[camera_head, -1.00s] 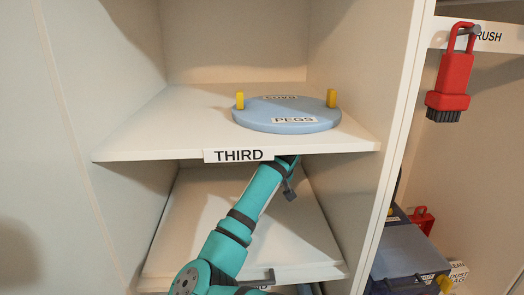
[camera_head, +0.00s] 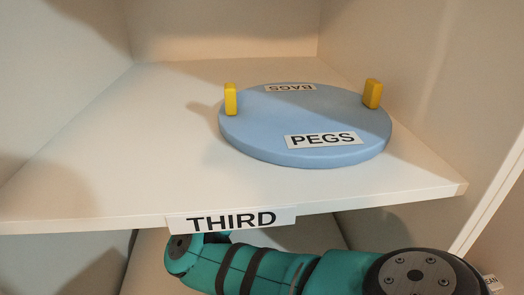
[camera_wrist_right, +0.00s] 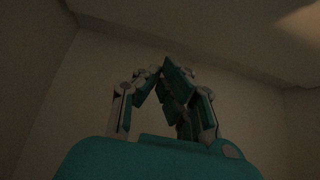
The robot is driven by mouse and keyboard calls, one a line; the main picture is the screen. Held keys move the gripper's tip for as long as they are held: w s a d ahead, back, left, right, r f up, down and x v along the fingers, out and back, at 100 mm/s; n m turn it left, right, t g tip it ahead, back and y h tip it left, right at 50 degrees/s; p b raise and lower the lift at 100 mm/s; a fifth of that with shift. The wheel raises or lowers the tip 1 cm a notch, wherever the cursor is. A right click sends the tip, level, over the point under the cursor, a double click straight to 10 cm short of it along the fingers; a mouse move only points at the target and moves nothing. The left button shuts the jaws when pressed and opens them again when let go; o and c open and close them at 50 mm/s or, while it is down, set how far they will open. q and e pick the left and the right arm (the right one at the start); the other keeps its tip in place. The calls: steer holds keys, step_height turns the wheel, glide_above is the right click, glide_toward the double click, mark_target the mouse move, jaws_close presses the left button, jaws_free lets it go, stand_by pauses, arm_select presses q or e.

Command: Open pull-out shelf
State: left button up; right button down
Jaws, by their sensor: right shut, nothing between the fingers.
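A white shelf board (camera_head: 90,170) with a front label reading THIRD (camera_head: 231,220) spans the head view. A lower pale board (camera_head: 150,265) shows partly beneath it. Its front edge is out of frame, so I cannot tell whether it is pulled out. My teal arm crosses in front of this lower space, under the label. No gripper shows in the head view. In the right wrist view my right gripper (camera_wrist_right: 168,65) is shut and empty, its fingertips together. Pale plain surfaces surround it in a dim space, and no handle shows there. My left gripper is not in view.
A blue round turntable (camera_head: 270,150) labelled PEGS and BAGS rests on the THIRD shelf, with two upright yellow pegs (camera_head: 231,99) on it. Cabinet side walls (camera_head: 50,90) close in left and right. The shelf's left part is clear.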

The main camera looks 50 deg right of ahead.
steer(key=p+x, duration=0.1)
steer(key=x, duration=0.8)
steer(key=shift+w+d+f, duration=0.1)
steer(key=shift+d+f, duration=0.05)
steer(key=shift+f, duration=0.15)
